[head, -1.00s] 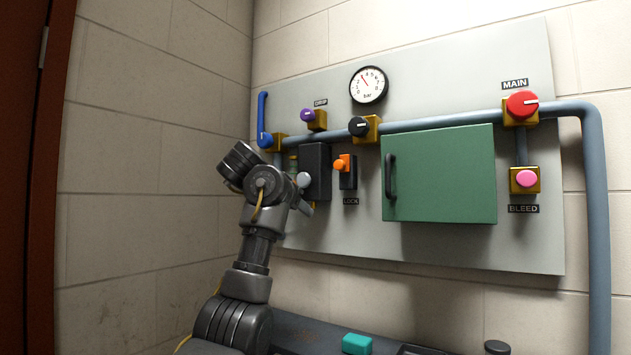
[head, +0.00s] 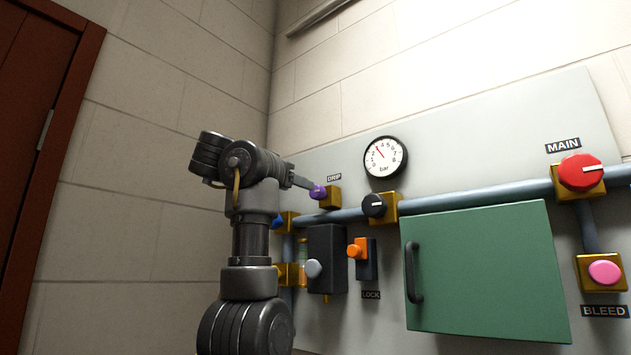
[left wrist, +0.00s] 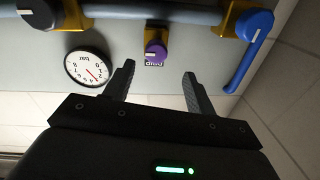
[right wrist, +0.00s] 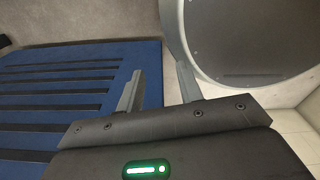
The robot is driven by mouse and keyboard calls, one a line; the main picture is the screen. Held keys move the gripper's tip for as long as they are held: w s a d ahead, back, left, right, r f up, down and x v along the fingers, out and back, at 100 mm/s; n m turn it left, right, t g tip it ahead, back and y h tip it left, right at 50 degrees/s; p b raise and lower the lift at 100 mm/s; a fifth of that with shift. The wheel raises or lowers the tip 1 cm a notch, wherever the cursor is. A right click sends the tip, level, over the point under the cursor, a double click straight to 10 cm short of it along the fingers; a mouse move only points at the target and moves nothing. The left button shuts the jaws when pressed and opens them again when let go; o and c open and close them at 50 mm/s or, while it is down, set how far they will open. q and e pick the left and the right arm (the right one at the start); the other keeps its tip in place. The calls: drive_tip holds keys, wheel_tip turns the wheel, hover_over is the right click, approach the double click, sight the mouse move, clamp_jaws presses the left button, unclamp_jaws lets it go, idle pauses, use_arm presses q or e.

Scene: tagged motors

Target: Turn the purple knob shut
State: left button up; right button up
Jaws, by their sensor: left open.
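The purple knob (head: 318,191) sits on a brass block under the DRIP label on the grey panel. In the left wrist view the purple knob (left wrist: 155,50) lies ahead of the fingers, between their lines, with a pale mark on it. My left gripper (head: 306,184) is open at the knob's left side in the head view; its fingertips (left wrist: 159,68) are apart with nothing between them. Whether they touch the knob I cannot tell. My right gripper (right wrist: 158,68) is open and empty, away from the panel, and out of the head view.
A black knob (head: 374,206), a gauge (head: 385,157) and a blue lever (left wrist: 248,50) are near the purple knob. Below are an orange lock lever (head: 357,248) and a green door (head: 485,265). The red MAIN knob (head: 580,173) and pink BLEED button (head: 605,272) are right.

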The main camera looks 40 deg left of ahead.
sight(314, 192)
use_arm(q)
drive_tip(key=w+p, duration=0.1)
drive_tip(key=w, duration=0.2)
drive_tip(key=w+p, duration=0.2)
drive_tip(key=w, duration=0.1)
drive_tip(key=shift+d+r, duration=0.15)
drive_tip(key=shift+d, duration=0.05)
drive_tip(key=shift+w+d+p, duration=0.1)
drive_tip(key=shift+w+p, duration=0.4)
drive_tip(key=shift+p, duration=0.15)
drive_tip(key=shift+w+a+f, duration=0.1)
drive_tip(key=shift+a+f, duration=0.15)
drive_tip(key=shift+a, duration=0.1)
use_arm(e)
drive_tip(key=r, duration=0.3)
drive_tip(key=w+r, duration=0.1)
drive_tip(key=r, duration=0.1)
drive_tip(key=shift+a+r, duration=0.1)
drive_tip(key=shift+r, duration=0.1)
